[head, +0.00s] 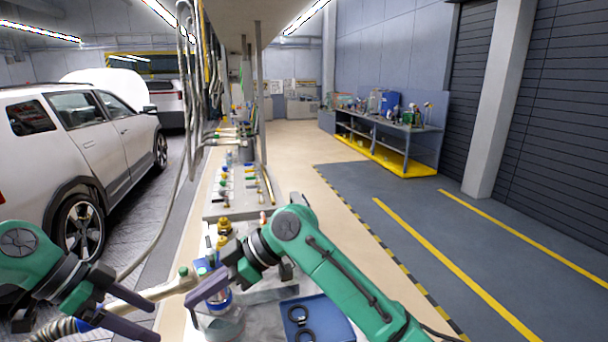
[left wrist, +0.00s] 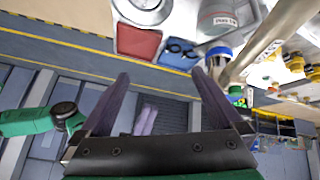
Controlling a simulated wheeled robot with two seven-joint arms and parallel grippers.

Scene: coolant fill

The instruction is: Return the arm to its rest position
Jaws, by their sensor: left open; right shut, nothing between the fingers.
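My left gripper (head: 155,322) is at the lower left of the head view, its two dark fingers spread apart with nothing between them. In the left wrist view its open fingers (left wrist: 160,76) frame empty space. My right gripper (head: 190,303) reaches in from the right on its green arm, its fingers together and empty. It hangs over the bench close to a blue-and-white container (head: 218,300), partly covering it; I cannot tell if they touch.
A blue tray (head: 335,312) with two black rings lies on the bench; a red tray (left wrist: 138,42) is beside it. A beige hose (head: 165,290) runs near my left fingers. A white car (head: 100,140) stands left. The floor to the right is clear.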

